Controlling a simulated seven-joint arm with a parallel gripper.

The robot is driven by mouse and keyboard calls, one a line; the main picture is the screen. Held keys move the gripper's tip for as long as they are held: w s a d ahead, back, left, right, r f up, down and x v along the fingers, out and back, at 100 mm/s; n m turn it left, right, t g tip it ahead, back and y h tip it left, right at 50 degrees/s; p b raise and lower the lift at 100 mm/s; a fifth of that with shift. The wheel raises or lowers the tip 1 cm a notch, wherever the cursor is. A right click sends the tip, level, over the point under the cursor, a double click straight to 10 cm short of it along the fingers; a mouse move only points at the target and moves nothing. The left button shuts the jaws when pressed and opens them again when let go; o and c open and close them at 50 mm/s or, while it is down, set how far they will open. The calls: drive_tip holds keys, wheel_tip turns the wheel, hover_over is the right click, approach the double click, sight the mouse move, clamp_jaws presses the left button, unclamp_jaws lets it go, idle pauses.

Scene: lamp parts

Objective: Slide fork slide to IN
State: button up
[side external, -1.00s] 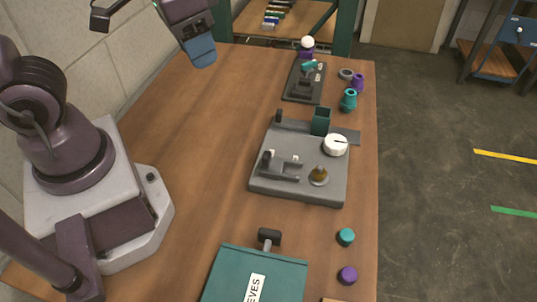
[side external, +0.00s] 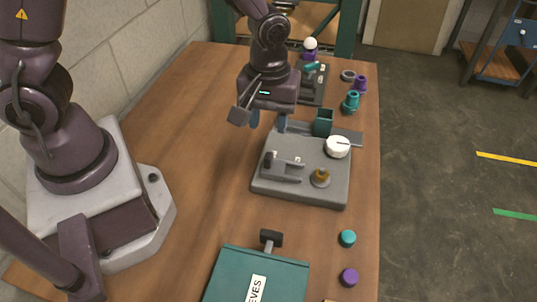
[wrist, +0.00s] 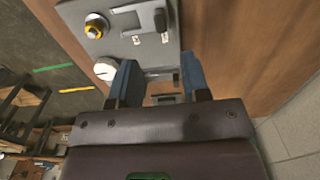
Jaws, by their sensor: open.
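The grey fixture board (side external: 262,186) lies on the wooden table, and part of it shows in the wrist view (wrist: 125,48). A dark grey forked part (side external: 283,172) with an upright black knob stands on its front left; it appears to be the fork slide, seen at the top of the wrist view (wrist: 140,10). Small white labels beside it are too small to read. My gripper (side external: 268,121) is open and points down near the board's back left edge, behind the forked part. In the wrist view its blue fingers (wrist: 160,75) are apart, with nothing held.
A teal box (side external: 255,275) lies in front. Teal and purple parts stand near the right table edge. Bare table lies left of the board.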

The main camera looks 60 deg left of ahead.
sight(269, 155)
wheel_tip(269, 155, down, 10)
drive_tip(key=shift+f, duration=0.15)
idle(0.3)
